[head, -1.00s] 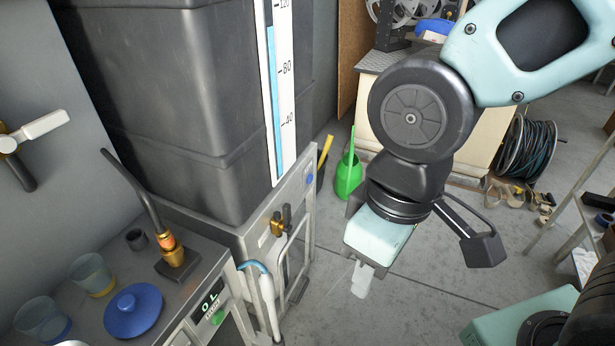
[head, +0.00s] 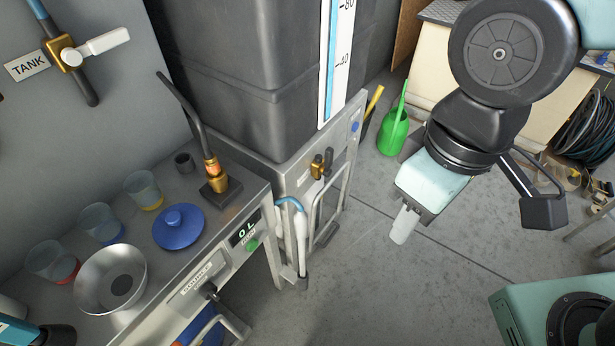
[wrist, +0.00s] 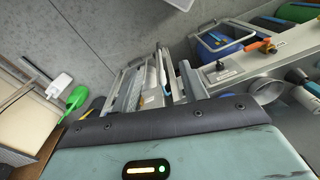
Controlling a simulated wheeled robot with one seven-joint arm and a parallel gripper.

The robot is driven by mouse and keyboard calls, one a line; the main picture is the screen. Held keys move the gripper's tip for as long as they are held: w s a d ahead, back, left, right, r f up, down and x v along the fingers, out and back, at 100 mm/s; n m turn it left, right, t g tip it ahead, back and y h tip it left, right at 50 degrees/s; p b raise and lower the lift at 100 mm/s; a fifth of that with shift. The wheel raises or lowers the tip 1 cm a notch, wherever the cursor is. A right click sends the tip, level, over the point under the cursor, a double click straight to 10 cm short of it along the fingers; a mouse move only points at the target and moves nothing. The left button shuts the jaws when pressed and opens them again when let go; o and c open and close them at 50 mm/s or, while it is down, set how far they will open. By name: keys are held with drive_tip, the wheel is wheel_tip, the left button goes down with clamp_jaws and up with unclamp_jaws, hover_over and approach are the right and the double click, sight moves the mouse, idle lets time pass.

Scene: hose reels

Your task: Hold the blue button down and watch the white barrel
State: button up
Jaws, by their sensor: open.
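A small round blue button-like disc (head: 355,126) sits on the upper right of the metal frame, below the tall dark tank. My gripper (head: 403,225) is to the right of and below it in the head view, apart from it over open floor. Its pale fingers point down. It is open and nothing shows between its fingers. The wrist view shows mostly my gripper's housing, and the fingertips are not clear there. I cannot make out a white barrel in either view.
The bench holds a blue lid (head: 178,236), a steel bowl (head: 97,292) and several cups. Its front has a display reading 0 L (head: 245,228) and a green button (head: 252,245). A green watering can (head: 393,133) stands behind my gripper. The floor (head: 370,290) below is clear.

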idle(0.3)
clamp_jaws()
idle(1.6)
